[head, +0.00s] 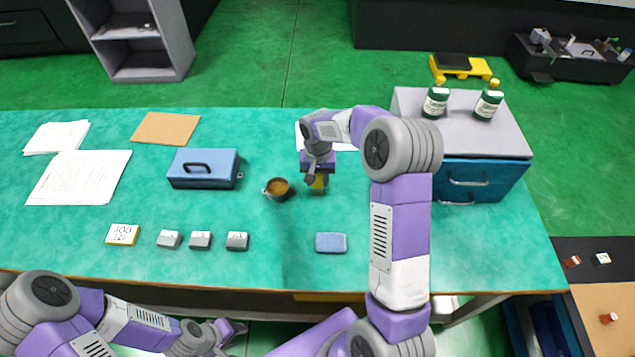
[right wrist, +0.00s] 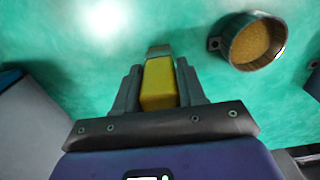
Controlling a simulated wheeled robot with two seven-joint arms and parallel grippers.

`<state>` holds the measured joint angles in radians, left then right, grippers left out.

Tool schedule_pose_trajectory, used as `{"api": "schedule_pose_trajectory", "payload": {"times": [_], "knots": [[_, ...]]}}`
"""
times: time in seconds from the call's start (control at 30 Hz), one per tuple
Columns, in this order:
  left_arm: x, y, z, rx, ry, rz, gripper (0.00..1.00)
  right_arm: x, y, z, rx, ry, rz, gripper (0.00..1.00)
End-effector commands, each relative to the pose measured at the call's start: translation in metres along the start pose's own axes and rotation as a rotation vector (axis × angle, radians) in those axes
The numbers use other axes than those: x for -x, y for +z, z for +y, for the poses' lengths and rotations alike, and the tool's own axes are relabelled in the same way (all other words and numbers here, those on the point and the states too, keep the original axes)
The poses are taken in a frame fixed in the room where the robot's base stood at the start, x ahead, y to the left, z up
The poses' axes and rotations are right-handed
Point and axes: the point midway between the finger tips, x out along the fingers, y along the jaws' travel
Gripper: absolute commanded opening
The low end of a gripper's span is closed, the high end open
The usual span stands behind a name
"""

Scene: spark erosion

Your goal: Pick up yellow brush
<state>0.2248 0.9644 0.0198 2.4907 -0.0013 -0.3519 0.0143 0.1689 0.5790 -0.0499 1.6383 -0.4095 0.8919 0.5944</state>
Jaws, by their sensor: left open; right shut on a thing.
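The yellow brush (right wrist: 158,85) is between the fingers of my right gripper (right wrist: 160,88) in the right wrist view, with a grey-brown end past the fingertips. In the head view my right gripper (head: 317,182) is over the middle of the green table, and a little yellow of the brush (head: 319,182) shows below it. The right gripper is shut on the brush. I cannot tell whether the brush touches the table. My left gripper (head: 236,330) is open and empty, low in front of the table's near edge.
A cup with brown contents (head: 277,188) stands just left of the right gripper, also in the right wrist view (right wrist: 254,41). A blue toolbox (head: 204,169), a blue sponge-like block (head: 331,242) and several small grey blocks lie around. A drawer cabinet (head: 487,172) with two bottles stands right.

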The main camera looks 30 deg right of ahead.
Motion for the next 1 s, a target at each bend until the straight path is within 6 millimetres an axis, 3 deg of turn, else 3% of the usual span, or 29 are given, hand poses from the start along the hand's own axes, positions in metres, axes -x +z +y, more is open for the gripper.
{"api": "schedule_pose_trajectory", "payload": {"times": [0.33,0.7,1.0], "knots": [[0.002,0.000,0.001,0.000,0.000,0.000,0.43,0.009,-0.001,0.000,0.000,-0.001,0.003,0.09],[0.020,0.001,0.007,0.000,0.000,0.000,0.43,0.079,0.000,-0.001,0.001,-0.002,0.003,0.09],[0.024,0.001,0.009,0.000,0.000,0.000,0.43,0.101,0.000,0.000,0.000,0.000,-0.001,0.09]]}}
